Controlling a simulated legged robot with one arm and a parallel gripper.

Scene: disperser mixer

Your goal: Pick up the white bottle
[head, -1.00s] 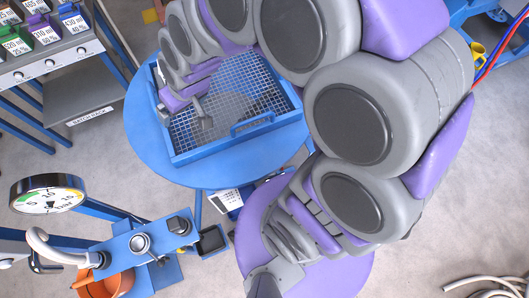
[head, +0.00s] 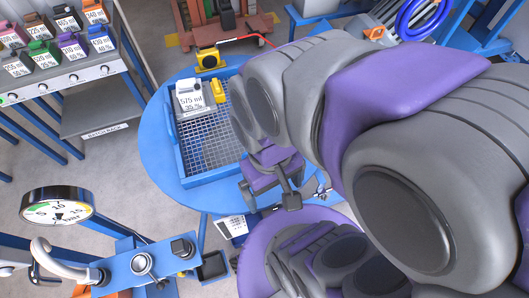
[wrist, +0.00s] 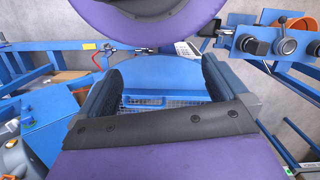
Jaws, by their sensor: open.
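The white bottle (head: 190,98) is in the head view, at the far left part of the blue mesh tray (head: 183,170) on the round blue table (head: 158,165). Its label reads 575 ml 35 %. My gripper (head: 283,188) is at the table's right edge, to the right of and nearer than the bottle, apart from it. In the wrist view my gripper (wrist: 162,70) has its two dark jaws spread with nothing between them. The tray's near side and handle show beyond the jaws. The bottle cannot be made out in the wrist view.
A yellow object (head: 217,91) stands right beside the bottle. A rack of labelled coloured bottles (head: 72,66) is at the upper left. A pressure gauge (head: 57,207) and a blue fixture with knobs (head: 145,262) are at the lower left. The tray's near mesh is bare.

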